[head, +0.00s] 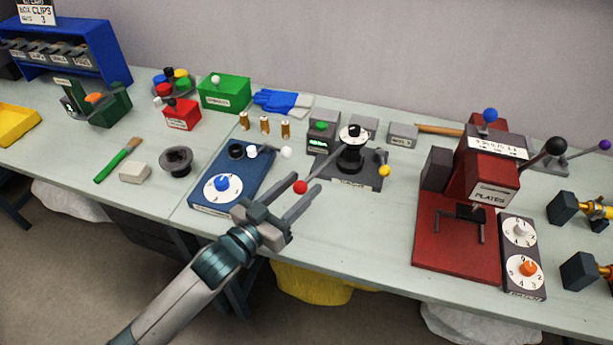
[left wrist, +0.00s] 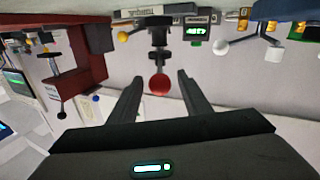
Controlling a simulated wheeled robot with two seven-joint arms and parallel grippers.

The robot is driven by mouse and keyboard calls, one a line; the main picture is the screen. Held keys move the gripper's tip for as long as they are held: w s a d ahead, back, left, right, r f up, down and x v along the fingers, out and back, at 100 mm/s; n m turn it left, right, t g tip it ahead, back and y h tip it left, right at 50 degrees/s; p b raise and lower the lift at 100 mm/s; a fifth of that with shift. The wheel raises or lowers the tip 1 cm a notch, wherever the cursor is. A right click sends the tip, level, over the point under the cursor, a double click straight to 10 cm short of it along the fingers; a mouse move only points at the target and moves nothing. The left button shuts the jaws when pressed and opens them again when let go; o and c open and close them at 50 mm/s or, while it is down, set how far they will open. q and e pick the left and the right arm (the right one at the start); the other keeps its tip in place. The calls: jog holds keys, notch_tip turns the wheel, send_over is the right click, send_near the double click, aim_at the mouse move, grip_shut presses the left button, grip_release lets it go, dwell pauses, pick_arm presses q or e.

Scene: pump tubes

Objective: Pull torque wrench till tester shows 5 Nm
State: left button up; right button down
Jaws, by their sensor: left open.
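The torque wrench is a thin lever with a red ball end (head: 300,187), coming from a black post (head: 350,155) on the dark tester base (head: 345,182). The tester's small green display (head: 318,147) is lit behind the post, its figures too small to read. My left gripper (head: 298,185) is open, its fingers pointing at the post with the red ball between or just ahead of their tips. The left wrist view, upside down, shows the ball (left wrist: 159,84) centred between the two spread fingers, with a gap on each side. The display (left wrist: 197,31) also shows there. My right gripper is out of view.
A blue plate with a dial (head: 222,185) lies left of the tester. A yellow ball lever (head: 384,170) is at the tester's right. A red press (head: 455,235) stands farther right. Bare table lies in front of the tester.

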pick_arm(q)
jog(key=shift+x, duration=1.4)
grip_shut()
